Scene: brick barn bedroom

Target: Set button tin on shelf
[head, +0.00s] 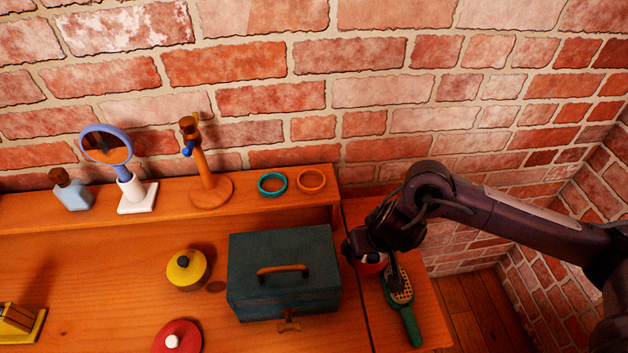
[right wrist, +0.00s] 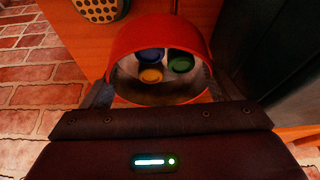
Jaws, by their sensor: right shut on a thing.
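The button tin is a red round tin (right wrist: 160,35) with blue, green and yellow buttons showing inside in the right wrist view. My right gripper (head: 372,248) is shut on the tin, with a finger at each side. In the head view the gripper and wrist cover most of the tin (head: 370,267), to the right of the teal box; I cannot tell whether it touches the surface under it. The shelf (head: 105,203) is the raised wooden ledge along the brick wall at the back left. My left gripper is not in view.
The shelf holds a bottle (head: 71,192), a mirror (head: 107,145), a wooden stand (head: 205,175) and two rings (head: 272,184). The teal box (head: 284,270) stands before it. A green-handled hairbrush (head: 408,318) lies just right of the tin. A yellow pot (head: 187,269) and red lid (head: 178,338) are left.

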